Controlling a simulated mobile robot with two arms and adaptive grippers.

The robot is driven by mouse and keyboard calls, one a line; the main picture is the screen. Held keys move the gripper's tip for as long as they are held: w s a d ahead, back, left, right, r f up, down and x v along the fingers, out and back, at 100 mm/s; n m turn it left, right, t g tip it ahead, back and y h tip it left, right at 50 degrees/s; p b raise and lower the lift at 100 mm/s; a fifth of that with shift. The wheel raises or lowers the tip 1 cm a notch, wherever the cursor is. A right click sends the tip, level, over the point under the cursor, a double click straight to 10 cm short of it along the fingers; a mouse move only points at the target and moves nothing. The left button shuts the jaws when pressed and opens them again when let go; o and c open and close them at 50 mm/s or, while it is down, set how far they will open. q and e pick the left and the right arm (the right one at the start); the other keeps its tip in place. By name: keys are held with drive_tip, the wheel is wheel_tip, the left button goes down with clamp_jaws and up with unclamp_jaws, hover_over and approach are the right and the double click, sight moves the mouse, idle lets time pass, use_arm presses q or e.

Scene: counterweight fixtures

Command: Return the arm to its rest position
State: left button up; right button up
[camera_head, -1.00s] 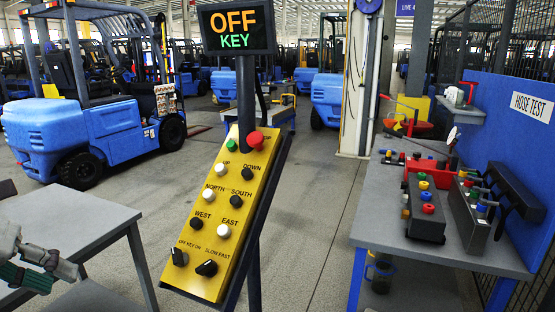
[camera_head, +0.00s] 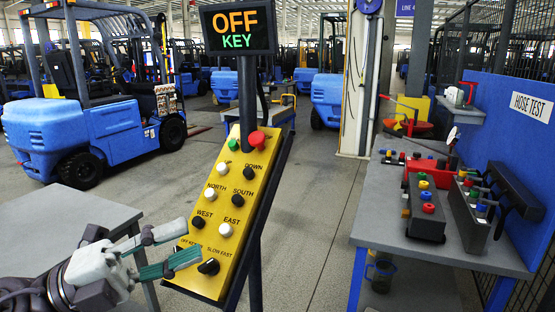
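My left gripper (camera_head: 194,243) reaches in from the lower left, its two fingers apart and pointing right. Its fingertips overlap the lower left of a tilted yellow control panel (camera_head: 228,252); I cannot tell whether they touch it. The lower finger, with a green pad, covers the key switch at the panel's lower left. The dark slow/fast knob (camera_head: 208,267) shows just right of the fingertips. A display (camera_head: 237,27) above the panel reads OFF KEY. My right gripper is not in view.
A grey table (camera_head: 70,215) stands at the left, partly behind my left arm. A workbench (camera_head: 385,205) with valve blocks (camera_head: 427,215) stands at the right. A blue forklift (camera_head: 75,130) is parked at the back left. Open floor (camera_head: 315,200) lies between panel and workbench.

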use_arm(q)
drive_tip(key=w+a+f+n+t+y, duration=0.25)
drive_tip(key=a+n+t+y, duration=0.2)
drive_tip(key=n+t, duration=0.4)
drive_tip(key=w+a+f+n+t+y, duration=0.25)
drive_tip(key=w+n+t+y, duration=0.2)
drive_tip(key=n+t, duration=0.4)
drive_tip(key=s+a+f+n+g+y, duration=0.1)
drive_tip(key=a+f+n+g+y, duration=0.2)
drive_tip(key=f+n+y, duration=0.4)
drive_tip(key=a+f+n+g+y, duration=0.3)
drive_tip(key=f+n+g+y, duration=0.15)
drive_tip(key=f, duration=0.45)
drive_tip(key=s+d+f+n+g, duration=0.1)
drive_tip(key=s+d+f+g, duration=0.2)
drive_tip(key=s+f+g, duration=0.6)
drive_tip(key=s+d+f+n+g, duration=0.1)
drive_tip(key=s+d+f+g, duration=0.25)
drive_tip(key=s+f, duration=1)
wheel_tip(320, 180, down, 25)
drive_tip(key=a+g, duration=0.1)
drive_tip(key=g, duration=0.1)
drive_tip(key=s+a+f, duration=0.3)
drive_tip(key=s+f, duration=1.4)
drive_tip(key=shift+g+h, duration=0.35)
drive_tip(key=shift+g, duration=0.05)
drive_tip(key=shift+s, duration=0.1)
